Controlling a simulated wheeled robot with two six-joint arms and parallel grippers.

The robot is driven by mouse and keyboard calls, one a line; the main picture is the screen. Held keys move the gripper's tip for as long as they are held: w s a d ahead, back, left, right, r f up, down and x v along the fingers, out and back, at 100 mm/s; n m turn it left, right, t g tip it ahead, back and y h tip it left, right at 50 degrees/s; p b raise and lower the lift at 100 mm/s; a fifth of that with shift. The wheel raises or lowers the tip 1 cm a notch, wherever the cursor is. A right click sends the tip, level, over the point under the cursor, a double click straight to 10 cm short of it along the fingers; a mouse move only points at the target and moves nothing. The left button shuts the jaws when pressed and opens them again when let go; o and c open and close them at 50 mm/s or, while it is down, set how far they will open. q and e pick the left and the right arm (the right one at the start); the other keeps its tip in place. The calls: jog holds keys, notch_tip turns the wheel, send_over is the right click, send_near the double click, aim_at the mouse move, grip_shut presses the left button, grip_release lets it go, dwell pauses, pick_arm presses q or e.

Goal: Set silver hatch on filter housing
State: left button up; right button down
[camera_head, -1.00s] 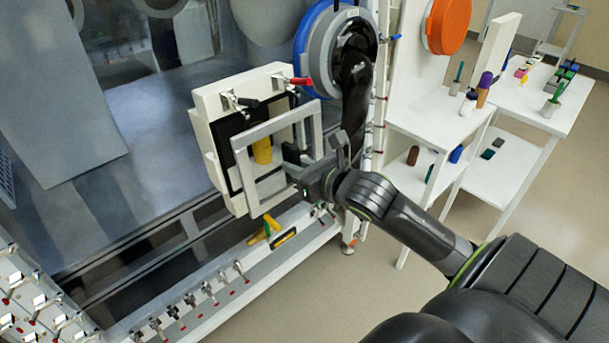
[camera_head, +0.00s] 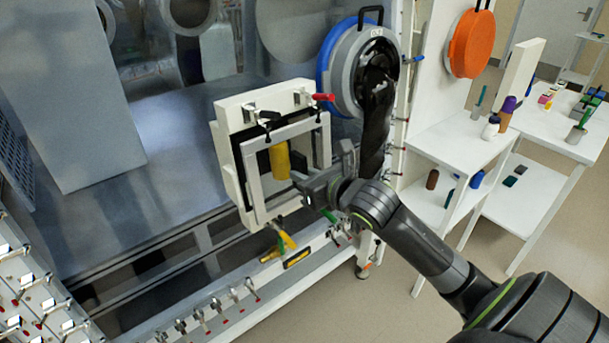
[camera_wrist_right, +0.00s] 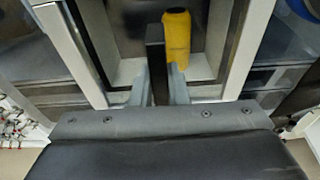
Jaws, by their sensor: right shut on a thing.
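The silver hatch (camera_head: 252,172) is a square frame with an open or clear middle. My right gripper (camera_head: 304,181) is shut on it, on the hatch's right side in the head view. In the right wrist view, a dark upright bar (camera_wrist_right: 155,58) stands between the fingers. The filter housing (camera_head: 226,160) is a cream box with a dark-edged opening, on the front of the glovebox. The hatch is in front of that opening, nearly lined up with it; whether it touches cannot be told. A yellow cylinder (camera_head: 279,161) shows through the hatch. My left gripper is not in view.
Black-tipped (camera_head: 268,115) and red-tipped (camera_head: 322,97) clamps sit along the housing's top edge. Yellow and green clamp handles (camera_head: 284,238) lie below it. A blue-ringed round port (camera_head: 345,65) is at upper right. White shelves (camera_head: 450,125) with small items stand to the right.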

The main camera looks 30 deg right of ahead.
aim_at(293, 168)
jog(key=shift+w+a+b, duration=0.2)
jog(key=shift+w+b, duration=0.8)
jog(key=shift+w, duration=0.75)
dwell(1.2)
jog(key=shift+w+f, duration=0.1)
jog(key=shift+w, duration=0.2)
jog(key=c, duration=1.3)
grip_release()
jog(key=shift+s, duration=0.1)
jog(key=shift+f, duration=0.15)
